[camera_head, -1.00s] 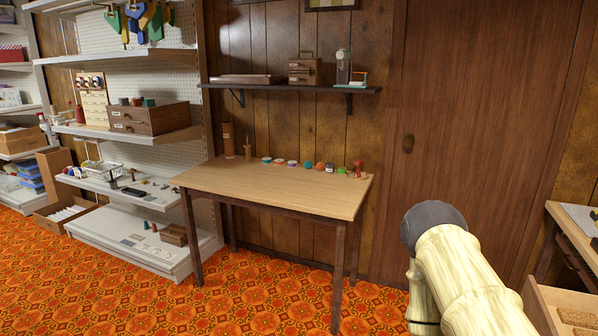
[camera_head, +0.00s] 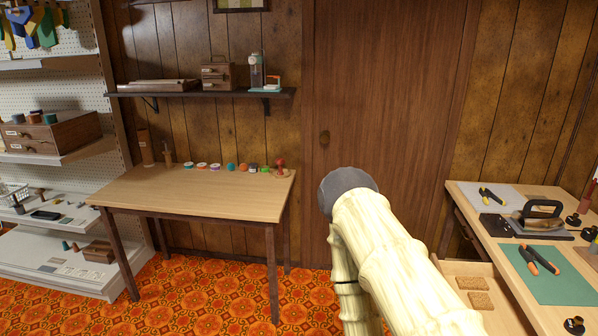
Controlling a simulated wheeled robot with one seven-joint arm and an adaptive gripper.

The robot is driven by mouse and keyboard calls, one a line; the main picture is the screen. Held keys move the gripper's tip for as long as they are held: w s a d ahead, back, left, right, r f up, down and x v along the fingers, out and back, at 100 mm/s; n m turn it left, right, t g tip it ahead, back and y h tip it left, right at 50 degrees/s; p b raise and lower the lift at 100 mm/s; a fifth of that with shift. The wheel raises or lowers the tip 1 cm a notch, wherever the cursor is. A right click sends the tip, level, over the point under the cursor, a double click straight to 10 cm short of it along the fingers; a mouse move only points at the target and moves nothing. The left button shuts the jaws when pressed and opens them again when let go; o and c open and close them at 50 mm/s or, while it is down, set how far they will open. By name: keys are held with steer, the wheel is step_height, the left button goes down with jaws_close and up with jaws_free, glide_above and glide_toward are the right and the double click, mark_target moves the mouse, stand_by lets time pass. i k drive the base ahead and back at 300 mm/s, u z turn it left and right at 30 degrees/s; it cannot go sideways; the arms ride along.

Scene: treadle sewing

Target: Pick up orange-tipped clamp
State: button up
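A black tool with orange parts (camera_head: 544,265), which looks like the orange-tipped clamp, lies on a green mat (camera_head: 570,287) on the worktable at the right. A second black tool with yellow parts (camera_head: 490,196) lies farther back on a pale mat on the same table. My cream-coloured arm rises from the bottom of the picture, left of that table, and ends in a dark grey rounded part. No fingers of my gripper show.
The worktable (camera_head: 462,187) also holds an iron-like tool (camera_head: 540,215) and several small dark items. An open drawer (camera_head: 452,268) with brown blocks juts from its left side. A wooden table (camera_head: 200,193) with spools stands left, shelves beyond. Patterned carpet between is clear.

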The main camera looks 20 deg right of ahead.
mark_target(529, 259)
steer(key=z, duration=1.55)
